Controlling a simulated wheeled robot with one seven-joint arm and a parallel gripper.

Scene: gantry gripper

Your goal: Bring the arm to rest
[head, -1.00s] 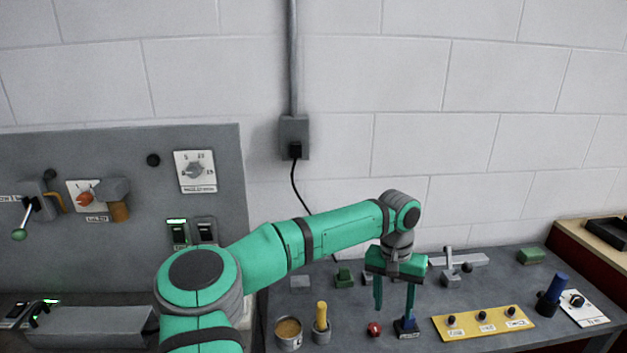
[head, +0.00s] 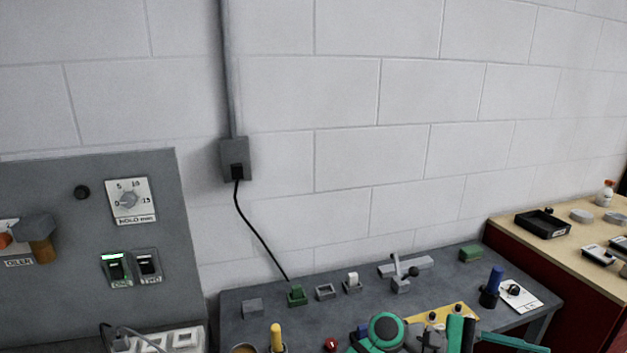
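My arm shows only in part, low at the bottom edge of the head view, with a round green joint (head: 386,330) in front of the grey bench (head: 340,318). My gripper (head: 515,343) lies to the right of that joint, turned sideways, with a green finger reaching right toward the bench's front edge. The lower part of the gripper is cut off by the frame. I cannot tell how far apart the fingers are, and I see nothing held in it.
A yellow plate (head: 441,312) is partly behind my gripper. A blue-handled piece (head: 493,285) and a white card (head: 521,296) stand close by. A yellow-handled tool (head: 277,338) and a red knob (head: 331,344) are left of the arm. A wooden-topped counter (head: 560,252) is at right.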

